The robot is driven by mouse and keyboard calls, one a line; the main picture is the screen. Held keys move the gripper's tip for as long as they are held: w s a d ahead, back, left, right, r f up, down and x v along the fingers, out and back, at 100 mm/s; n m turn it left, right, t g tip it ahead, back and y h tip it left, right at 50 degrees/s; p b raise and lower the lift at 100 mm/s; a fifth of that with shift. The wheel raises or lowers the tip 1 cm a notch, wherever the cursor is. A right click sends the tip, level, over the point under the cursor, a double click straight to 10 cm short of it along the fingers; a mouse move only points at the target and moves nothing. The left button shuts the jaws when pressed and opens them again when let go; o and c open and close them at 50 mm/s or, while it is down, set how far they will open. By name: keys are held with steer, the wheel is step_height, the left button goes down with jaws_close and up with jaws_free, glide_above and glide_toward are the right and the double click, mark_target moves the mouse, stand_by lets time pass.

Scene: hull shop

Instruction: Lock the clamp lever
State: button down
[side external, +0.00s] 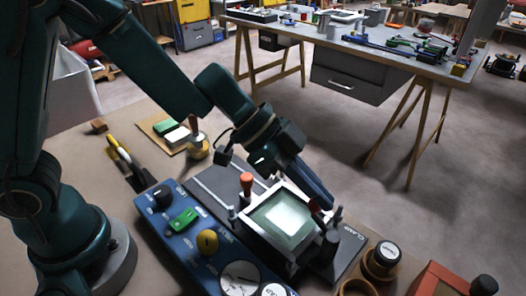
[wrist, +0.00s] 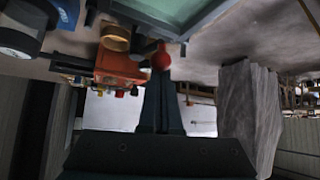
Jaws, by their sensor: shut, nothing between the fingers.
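The clamp fixture is a dark plate (side external: 348,250) marked with lettering, carrying a metal frame around a pale lit panel (side external: 283,216). A red ball knob (side external: 314,206) stands at the frame's right side; it also shows in the wrist view (wrist: 161,58). An upright orange-handled lever (side external: 246,181) stands at the frame's back left. I cannot tell for certain which is the clamp lever. My gripper (side external: 328,204) is shut and empty, its fingertips (wrist: 161,74) close beside the red knob. Whether they touch it is unclear.
A blue control panel (side external: 205,240) with knobs and a gauge lies left of the fixture. Round jars (side external: 383,258) and an orange-red box (side external: 440,283) stand at the right. A small board with a green block (side external: 163,127) lies behind. Another workbench (side external: 350,47) stands farther back.

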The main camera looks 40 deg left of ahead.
steer(key=shift+s+a, duration=0.15)
steer(key=shift+s, duration=0.6)
stand_by(0.4)
steer(key=shift+w+r, duration=0.8)
steer(key=shift+w, duration=1.1)
steer(key=s+r, duration=0.6)
steer(key=s, duration=0.1)
steer(key=shift+s+r, duration=0.15)
steer(key=shift+r, duration=0.2)
